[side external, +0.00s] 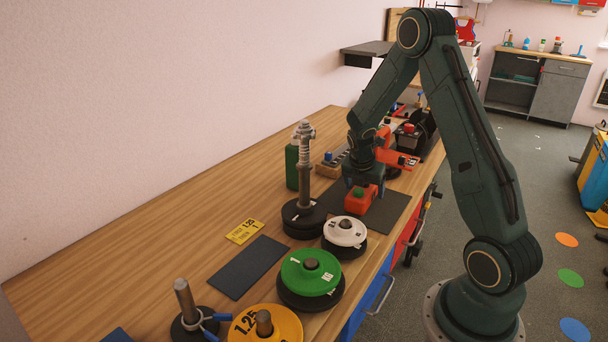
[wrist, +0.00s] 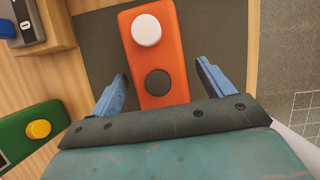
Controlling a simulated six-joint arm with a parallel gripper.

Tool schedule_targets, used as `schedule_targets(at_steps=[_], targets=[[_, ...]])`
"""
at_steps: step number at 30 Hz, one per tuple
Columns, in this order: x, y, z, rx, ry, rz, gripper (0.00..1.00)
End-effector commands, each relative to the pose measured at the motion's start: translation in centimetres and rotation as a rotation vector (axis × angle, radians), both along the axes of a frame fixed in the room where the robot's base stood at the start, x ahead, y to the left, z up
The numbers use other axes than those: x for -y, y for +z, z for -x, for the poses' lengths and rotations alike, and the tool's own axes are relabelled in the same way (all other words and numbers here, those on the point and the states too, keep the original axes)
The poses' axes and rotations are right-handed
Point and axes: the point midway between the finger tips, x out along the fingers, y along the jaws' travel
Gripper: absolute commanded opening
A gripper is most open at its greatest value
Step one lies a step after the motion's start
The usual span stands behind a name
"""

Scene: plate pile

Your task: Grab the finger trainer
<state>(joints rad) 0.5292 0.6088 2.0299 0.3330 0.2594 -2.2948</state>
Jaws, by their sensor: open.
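An orange block with round buttons, which I take for the finger trainer, lies on a dark mat. In the wrist view the block (wrist: 158,57) shows a white button and a black one; its near end is hidden behind my gripper's body. My gripper (wrist: 163,75) is open, with one blue finger on each side of the block in the wrist view. I see gaps between fingers and block; how far down the fingertips reach is unclear.
The dark mat (side external: 392,210) lies near the table's right edge. A post on a black base (side external: 304,190) and a white-topped weight disc (side external: 345,232) stand close by. A green block (wrist: 25,132) with a yellow button and a wooden block (wrist: 53,32) lie left.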

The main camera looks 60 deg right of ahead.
Motion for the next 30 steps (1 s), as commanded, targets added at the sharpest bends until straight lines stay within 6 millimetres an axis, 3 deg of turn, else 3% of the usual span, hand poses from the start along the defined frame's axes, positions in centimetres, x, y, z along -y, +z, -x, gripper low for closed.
schedule_targets(at_steps=[1, 9, 10, 23, 30], targets=[[0.0, 0.0, 0.0, 0.0, 0.0, 0.0, 0.78], [0.0, 0.0, 0.0, 0.0, 0.0, 0.0, 0.25], [0.0, 0.1, 0.0, 0.001, 0.0, 0.001, 0.23], [0.1, 0.6, -0.1, 0.002, 0.001, 0.002, 0.23], [0.1, 2.8, -0.1, 0.006, 0.0, 0.004, 0.23]])
